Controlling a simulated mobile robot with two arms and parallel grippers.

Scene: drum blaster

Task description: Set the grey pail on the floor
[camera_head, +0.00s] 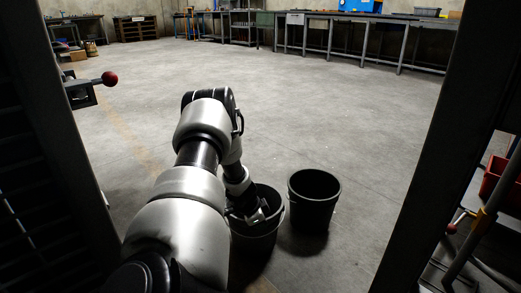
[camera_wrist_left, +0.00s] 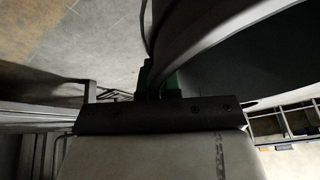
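A grey pail (camera_head: 256,241) is in front of me in the head view, with my left arm reaching over it. My left gripper (camera_head: 258,213) is at the pail's rim. In the left wrist view the green finger pads (camera_wrist_left: 160,82) meet at the pail's rim (camera_wrist_left: 205,42), and the gripper looks shut on it. The dark inside of the pail fills the upper right of that view. I cannot tell whether the pail's base touches the floor (camera_head: 350,140). My right gripper is not in view.
A second dark pail (camera_head: 313,202) stands upright on the floor just right of the grey one. A red-knobbed lever (camera_head: 109,79) is at the left, a red bin (camera_head: 501,184) at the right. Workbenches (camera_head: 365,20) line the far wall. The middle floor is clear.

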